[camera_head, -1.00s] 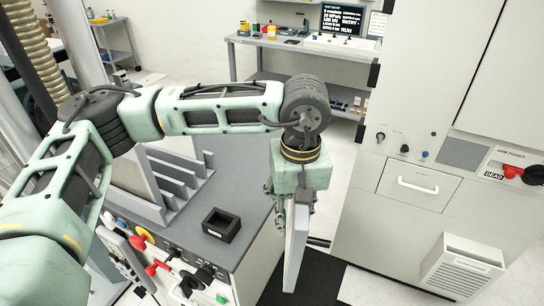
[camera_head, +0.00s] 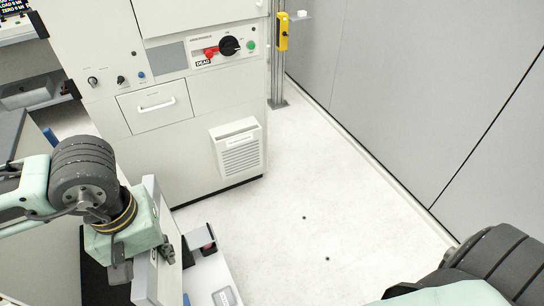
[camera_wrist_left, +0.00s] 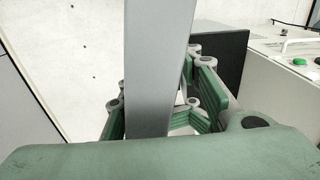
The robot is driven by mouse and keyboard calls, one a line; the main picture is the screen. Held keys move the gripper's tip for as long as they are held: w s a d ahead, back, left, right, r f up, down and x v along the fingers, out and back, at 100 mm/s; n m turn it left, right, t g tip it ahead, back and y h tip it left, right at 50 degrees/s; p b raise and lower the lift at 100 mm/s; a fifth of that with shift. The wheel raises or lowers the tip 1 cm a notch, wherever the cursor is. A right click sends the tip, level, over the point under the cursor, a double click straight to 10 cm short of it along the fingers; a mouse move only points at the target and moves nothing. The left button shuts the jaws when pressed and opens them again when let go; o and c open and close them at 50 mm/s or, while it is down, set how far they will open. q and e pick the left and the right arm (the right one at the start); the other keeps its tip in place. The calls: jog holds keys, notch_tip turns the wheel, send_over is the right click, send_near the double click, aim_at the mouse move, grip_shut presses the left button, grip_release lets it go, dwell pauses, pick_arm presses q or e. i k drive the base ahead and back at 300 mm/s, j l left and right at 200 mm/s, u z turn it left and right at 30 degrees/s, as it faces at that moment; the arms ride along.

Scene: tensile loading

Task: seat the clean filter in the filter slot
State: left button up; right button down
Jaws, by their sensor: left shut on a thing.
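My left gripper (camera_head: 145,262) is at the lower left of the head view, shut on a flat, pale grey panel, which looks like the clean filter (camera_head: 166,222). The panel stands roughly on edge, to the right of the gripper. I cannot tell whether this is the filter slot. My right gripper is out of view.
The white cabinet (camera_head: 190,130) has a drawer (camera_head: 155,108) and a red switch (camera_head: 210,53) above the vent. The floor (camera_head: 300,190) right of the cabinet is clear.

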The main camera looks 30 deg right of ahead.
aim_at(240, 154)
jog(key=l+z, duration=0.1)
jog(key=l, duration=0.3)
jog(key=i+l+z, duration=0.1)
jog(key=l, duration=0.3)
jog(key=i+l+z, duration=0.15)
jog(key=l, duration=0.25)
jog(key=l+z, duration=0.1)
jog(key=l, duration=0.3)
jog(key=i+l+z, duration=0.1)
jog(key=l, duration=0.25)
jog(key=i+j+z, duration=0.2)
jog(key=i, duration=0.3)
jog(key=i+j+z, duration=0.25)
jog(key=i, duration=0.25)
jog(key=i+j, duration=0.1)
jog(key=j, duration=0.25)
jog(key=i+j, duration=0.15)
jog(key=j, duration=0.2)
jog(key=z, duration=0.05)
